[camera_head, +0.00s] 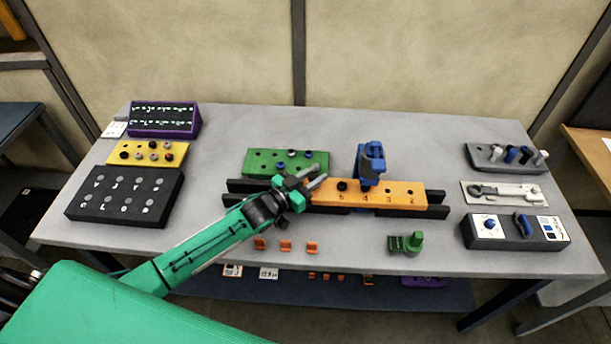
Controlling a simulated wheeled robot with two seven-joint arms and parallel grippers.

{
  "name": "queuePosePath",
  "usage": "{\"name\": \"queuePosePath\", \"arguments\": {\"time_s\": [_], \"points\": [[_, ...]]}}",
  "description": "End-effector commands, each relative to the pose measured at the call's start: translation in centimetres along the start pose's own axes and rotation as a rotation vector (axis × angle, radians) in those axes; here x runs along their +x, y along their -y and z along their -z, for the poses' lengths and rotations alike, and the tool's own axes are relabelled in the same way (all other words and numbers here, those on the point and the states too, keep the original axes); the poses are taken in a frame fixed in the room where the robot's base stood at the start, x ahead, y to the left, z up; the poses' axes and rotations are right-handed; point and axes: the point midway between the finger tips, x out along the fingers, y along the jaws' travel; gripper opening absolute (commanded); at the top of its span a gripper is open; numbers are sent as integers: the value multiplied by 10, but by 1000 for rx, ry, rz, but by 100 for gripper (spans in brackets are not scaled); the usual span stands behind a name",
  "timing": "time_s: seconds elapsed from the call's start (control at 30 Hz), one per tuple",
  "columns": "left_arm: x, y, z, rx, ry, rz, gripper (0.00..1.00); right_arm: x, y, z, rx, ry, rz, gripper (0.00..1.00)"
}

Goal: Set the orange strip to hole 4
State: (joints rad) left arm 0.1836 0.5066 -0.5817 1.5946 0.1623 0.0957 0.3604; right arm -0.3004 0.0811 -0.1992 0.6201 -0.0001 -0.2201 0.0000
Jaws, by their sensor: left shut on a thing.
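The orange strip (400,194) lies along the dark rail (437,211) in the middle of the table, with the numbers 5, 4, 3 and 2 readable from left to right. My left gripper (318,185) is at the strip's left end and is shut on it, covering that end. A black knob (342,186) stands in the strip above number 5. My right gripper is not in view.
A green block with pegs (262,158) lies behind the rail. Small orange clips (285,246) and a green piece (408,243) lie in front. Black, yellow and purple blocks stand left; a grey peg rack (482,160) and dark switch box (487,242) stand right.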

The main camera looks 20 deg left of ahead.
Motion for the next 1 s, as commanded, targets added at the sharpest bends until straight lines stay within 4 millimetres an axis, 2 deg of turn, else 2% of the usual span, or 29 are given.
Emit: {"name": "queuePosePath", "arguments": {"time_s": [0.37,0.4,0.47,0.5,0.83,1.0], "points": [[1,-1,-1,-1,1,0,0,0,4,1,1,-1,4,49],[1,-1,-1,-1,1,0,32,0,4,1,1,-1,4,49],[1,-1,-1,-1,1,0,44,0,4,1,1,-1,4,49],[1,-1,-1,-1,1,0,47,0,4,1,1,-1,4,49],[1,0,3,0,-1,1,47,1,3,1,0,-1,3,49],[1,0,23,1,-4,0,47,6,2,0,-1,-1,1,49]]}}
